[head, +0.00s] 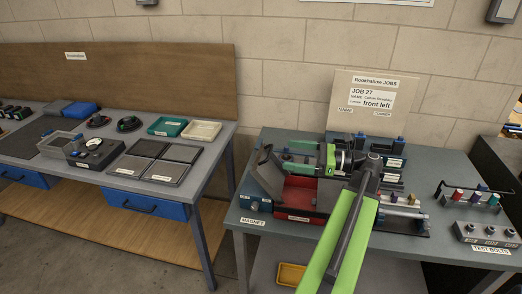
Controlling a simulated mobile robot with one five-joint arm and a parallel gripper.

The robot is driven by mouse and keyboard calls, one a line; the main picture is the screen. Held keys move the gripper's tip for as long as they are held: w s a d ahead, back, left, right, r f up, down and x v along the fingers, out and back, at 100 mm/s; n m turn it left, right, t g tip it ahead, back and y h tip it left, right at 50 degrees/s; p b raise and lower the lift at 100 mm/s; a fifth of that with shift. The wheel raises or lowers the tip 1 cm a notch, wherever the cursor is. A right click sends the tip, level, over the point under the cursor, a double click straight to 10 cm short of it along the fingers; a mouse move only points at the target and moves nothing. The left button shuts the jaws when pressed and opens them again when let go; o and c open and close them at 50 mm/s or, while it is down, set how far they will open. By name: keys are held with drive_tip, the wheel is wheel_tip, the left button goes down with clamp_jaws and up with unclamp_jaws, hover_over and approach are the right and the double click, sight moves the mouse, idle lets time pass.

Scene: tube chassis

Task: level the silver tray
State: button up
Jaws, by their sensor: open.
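I cannot pick out a silver tray for certain. A pale silver bar (400,197) lies across a dark frame (405,227) at the right of my arm, partly hidden by it. My gripper (291,157) is over the left part of the right bench, above a red box (300,196). It points left, with its jaws apart; they are small and hard to separate from the parts behind. Whether anything touches them cannot be told. My arm hides the middle of the bench.
A dark grey plate (268,174) stands tilted beside the red box. A rack with coloured knobs (476,199) and a test-bolts block (487,233) are at the right. The left bench (222,128) holds trays and instruments.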

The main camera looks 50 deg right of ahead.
sight(261, 155)
drive_tip(key=x, duration=1.1)
